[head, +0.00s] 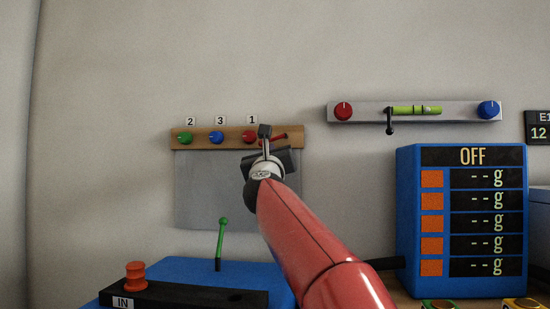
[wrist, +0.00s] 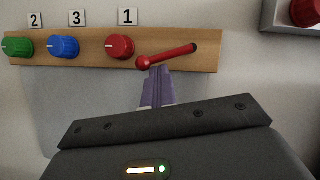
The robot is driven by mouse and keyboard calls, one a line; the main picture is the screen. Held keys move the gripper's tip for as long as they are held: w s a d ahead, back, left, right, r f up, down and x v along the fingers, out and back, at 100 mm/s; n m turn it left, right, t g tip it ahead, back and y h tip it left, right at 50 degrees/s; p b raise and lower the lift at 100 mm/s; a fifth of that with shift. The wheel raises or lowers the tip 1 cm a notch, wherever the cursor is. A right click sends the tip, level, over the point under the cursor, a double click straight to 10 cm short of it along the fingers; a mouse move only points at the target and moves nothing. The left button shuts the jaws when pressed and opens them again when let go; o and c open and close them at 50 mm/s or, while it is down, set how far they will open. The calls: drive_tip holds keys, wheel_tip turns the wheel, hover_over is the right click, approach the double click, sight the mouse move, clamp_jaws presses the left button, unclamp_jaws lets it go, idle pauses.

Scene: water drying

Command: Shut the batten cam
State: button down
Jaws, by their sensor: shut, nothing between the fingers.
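The batten cam appears to be the red lever (wrist: 172,54) at the right part of the wooden batten (wrist: 90,48). In the wrist view its pivot is at the left, and its arm points right and slightly up to a dark tip. It also shows in the head view (head: 280,136), partly hidden by my gripper (head: 264,132). My gripper (wrist: 158,72) is shut and empty. Its fingertips are at the lever's lower side near the pivot; I cannot tell whether they touch. A grey sheet (head: 205,185) hangs below the batten.
Green (wrist: 17,47), blue (wrist: 63,47) and red (wrist: 119,47) knobs sit left of the lever. A level bar (head: 450,112) is on the wall at right. A blue scale display (head: 408,220) and a blue machine with a green lever (head: 222,235) stand below.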

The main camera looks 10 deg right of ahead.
drive_tip(key=m+h, duration=0.1)
drive_tip(key=a+r+m+h, duration=0.1)
drive_tip(key=m, duration=0.1)
drive_tip(key=shift+w, duration=0.15)
drive_tip(key=shift+r, duration=0.15)
idle(0.6)
drive_tip(key=s+a+f+b, duration=0.2)
drive_tip(key=s+f+b, duration=0.5)
drive_tip(key=s+f, duration=0.1)
drive_tip(key=shift+a+f, duration=0.15)
drive_tip(key=shift+a, duration=0.15)
drive_tip(key=shift+w, duration=0.1)
